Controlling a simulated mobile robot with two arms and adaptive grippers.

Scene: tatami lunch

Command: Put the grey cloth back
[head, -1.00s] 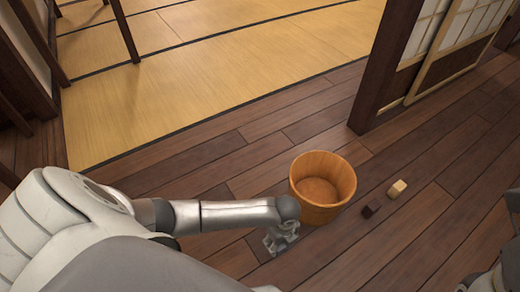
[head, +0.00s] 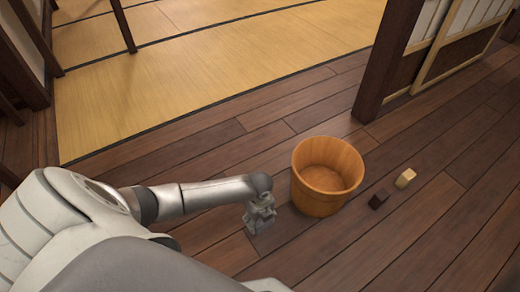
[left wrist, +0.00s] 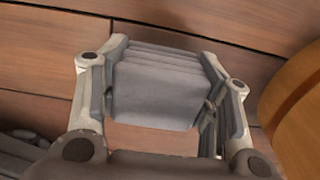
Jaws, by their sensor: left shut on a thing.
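The grey cloth (left wrist: 158,92) is a folded, layered bundle between the two fingers of my left gripper in the left wrist view. My left gripper (head: 260,214) is shut on it, just left of the wooden bucket in the head view. There the cloth is small and hard to tell from the grey fingers. Brown floorboards show behind and below the cloth in the left wrist view. My right gripper is not in view.
A round wooden bucket (head: 322,196) stands on the dark plank floor; its side also shows in the left wrist view (left wrist: 296,118). A dark block (head: 379,199) and a pale block (head: 405,178) lie right of it. A wooden post (head: 385,65) stands behind.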

